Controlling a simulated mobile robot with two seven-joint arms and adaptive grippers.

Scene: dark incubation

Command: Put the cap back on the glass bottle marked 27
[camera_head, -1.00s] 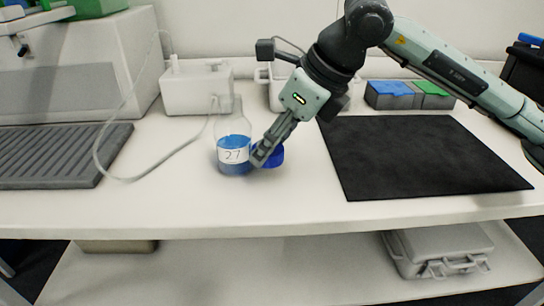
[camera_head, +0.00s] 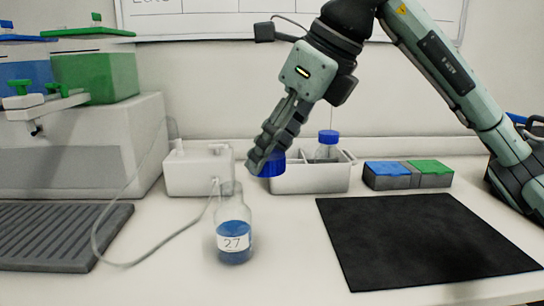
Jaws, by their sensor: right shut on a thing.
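The glass bottle marked 27 (camera_head: 234,228) stands upright on the bench, left of centre, with blue liquid inside and its neck uncapped. My right gripper (camera_head: 264,168) is shut on a blue cap (camera_head: 271,165). It holds the cap in the air, higher in the picture than the bottle's mouth and to its right, apart from the bottle. My left gripper is not in view.
A white tray (camera_head: 310,181) holding another blue-capped bottle (camera_head: 327,147) stands behind. A white box with a tube (camera_head: 198,172) stands behind the bottle. A black mat (camera_head: 425,240) lies right, a grey ribbed tray (camera_head: 60,235) left. Blue and green boxes (camera_head: 408,175) stand behind the mat.

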